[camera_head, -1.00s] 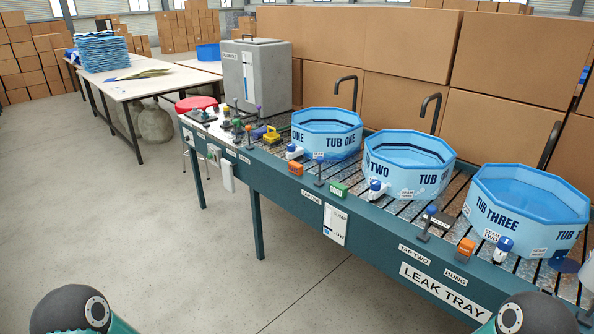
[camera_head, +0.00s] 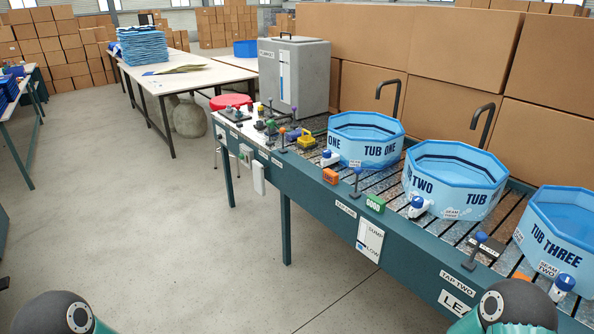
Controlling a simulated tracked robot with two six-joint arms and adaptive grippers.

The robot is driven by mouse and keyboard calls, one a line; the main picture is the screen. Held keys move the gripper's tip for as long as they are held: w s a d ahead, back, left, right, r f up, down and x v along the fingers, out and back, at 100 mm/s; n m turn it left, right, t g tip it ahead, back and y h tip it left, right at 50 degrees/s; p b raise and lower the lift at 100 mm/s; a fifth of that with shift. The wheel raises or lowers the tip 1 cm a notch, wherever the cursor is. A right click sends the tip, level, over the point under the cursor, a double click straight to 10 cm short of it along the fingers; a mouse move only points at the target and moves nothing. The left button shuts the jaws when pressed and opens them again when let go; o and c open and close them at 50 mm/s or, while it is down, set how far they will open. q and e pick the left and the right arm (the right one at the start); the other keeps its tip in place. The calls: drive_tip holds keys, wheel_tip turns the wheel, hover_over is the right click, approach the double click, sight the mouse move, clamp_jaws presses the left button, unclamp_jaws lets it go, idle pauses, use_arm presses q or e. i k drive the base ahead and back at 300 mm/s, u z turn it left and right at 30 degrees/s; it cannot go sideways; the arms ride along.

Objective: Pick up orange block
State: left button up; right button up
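One orange block (camera_head: 330,176) sits on the front edge of the long teal bench, just in front of TUB ONE (camera_head: 366,141). A second orange piece (camera_head: 521,277) shows in part further right, near TUB THREE (camera_head: 553,233). I cannot tell which one the task means. Neither gripper is in view.
A green GOOD block (camera_head: 375,204) and blue-topped levers (camera_head: 356,183) stand near the first orange block. TUB TWO (camera_head: 454,181) is behind them. A yellow piece (camera_head: 307,138) lies to the left. The concrete floor (camera_head: 200,250) in front is clear.

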sight(330, 176)
drive_tip(key=u, duration=0.5)
drive_tip(key=i, duration=2.1)
drive_tip(key=z, duration=0.55)
drive_tip(key=k, duration=0.9)
drive_tip(key=z, duration=0.2)
drive_tip(key=i, duration=0.9)
drive_tip(key=u, duration=0.1)
